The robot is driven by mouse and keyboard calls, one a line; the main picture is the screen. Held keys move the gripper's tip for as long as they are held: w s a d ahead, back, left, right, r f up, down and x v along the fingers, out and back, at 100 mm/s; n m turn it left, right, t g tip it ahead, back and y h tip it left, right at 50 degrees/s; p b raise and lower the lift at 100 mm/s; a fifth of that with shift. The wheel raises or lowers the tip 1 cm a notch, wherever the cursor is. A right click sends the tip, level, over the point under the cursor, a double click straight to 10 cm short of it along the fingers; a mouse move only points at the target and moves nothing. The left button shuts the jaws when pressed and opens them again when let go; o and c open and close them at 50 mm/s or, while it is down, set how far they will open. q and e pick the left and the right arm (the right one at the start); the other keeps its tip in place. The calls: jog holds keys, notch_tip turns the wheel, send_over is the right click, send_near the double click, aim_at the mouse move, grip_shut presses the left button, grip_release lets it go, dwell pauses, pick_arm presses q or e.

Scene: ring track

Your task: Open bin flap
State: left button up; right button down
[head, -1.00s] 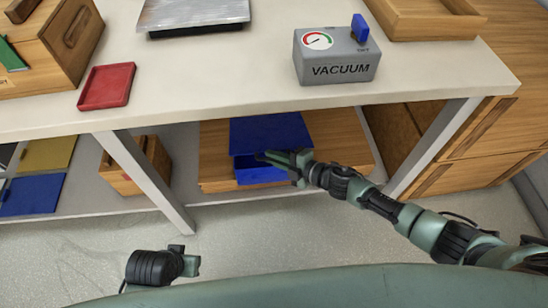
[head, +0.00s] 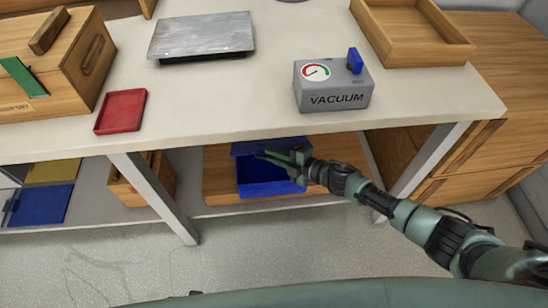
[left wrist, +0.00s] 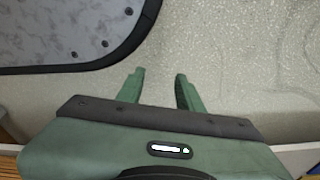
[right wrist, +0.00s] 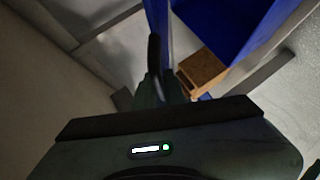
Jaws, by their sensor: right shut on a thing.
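The blue bin (head: 258,180) stands on the low shelf under the table, its dark blue inside showing from above. Its blue flap (head: 245,148) is raised and shows as a narrow band along the bin's back edge. My right gripper (head: 280,157) is shut on the flap at the upper part of the bin. In the right wrist view my right gripper (right wrist: 165,78) has a narrow blue strip at its fingers; a larger blue surface (right wrist: 225,25) lies beside it. My left gripper (left wrist: 158,82) is open and empty over the floor in the left wrist view.
The table (head: 230,110) overhangs the bin, and its legs (head: 150,195) stand on both sides. A vacuum box (head: 333,88), red tray (head: 120,110) and metal plate (head: 200,35) rest on top. A wooden box (head: 140,185) is left of the bin.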

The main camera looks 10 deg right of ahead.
pick_arm(q)
jog(key=shift+s+f, duration=0.45)
jog(key=shift+s, duration=0.1)
pick_arm(e)
jog(key=shift+w+r, duration=0.2)
jog(key=shift+r, duration=0.1)
jog(key=shift+d, duration=0.1)
jog(key=c, duration=1.5)
grip_release()
pick_arm(q)
jog(key=shift+r, duration=0.1)
